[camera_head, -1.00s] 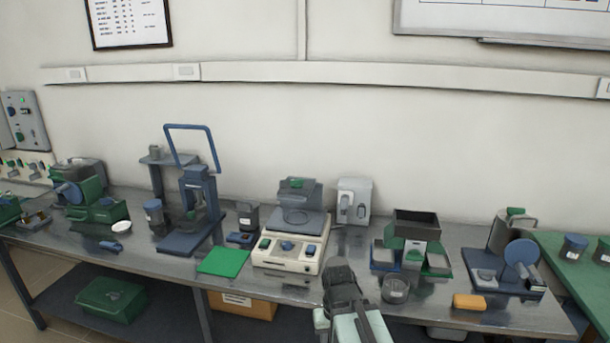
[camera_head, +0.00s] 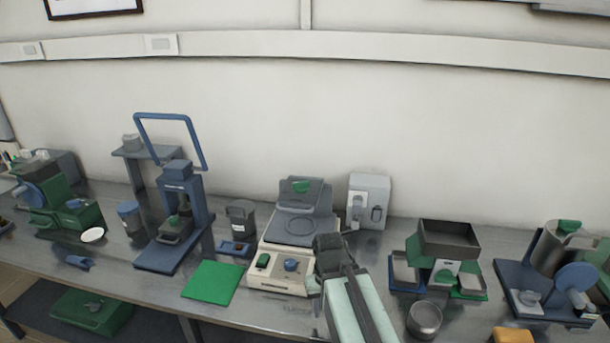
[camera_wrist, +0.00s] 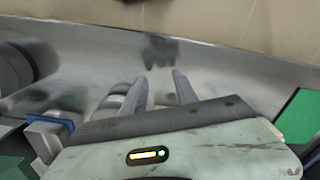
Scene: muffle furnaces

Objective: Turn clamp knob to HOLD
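A beige machine (camera_head: 277,280) with a grey top plate and hinged lid stands mid-bench. Its front panel has a green knob (camera_head: 263,261) and a blue knob (camera_head: 291,264). Another green knob (camera_head: 300,187) sits on its raised lid. I cannot read any HOLD mark or tell which knob is the clamp knob. My gripper (camera_head: 327,243) is in front of the machine's right side and hides part of its panel. In the wrist view my gripper (camera_wrist: 160,78) has its two fingers apart, with nothing seen held between them.
A green mat (camera_head: 213,282) lies left of the machine, and a blue-grey press (camera_head: 182,215) stands beyond it. A grey-white box (camera_head: 369,200) is behind right. A tray stand (camera_head: 447,240) and round cup (camera_head: 424,319) are to the right.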

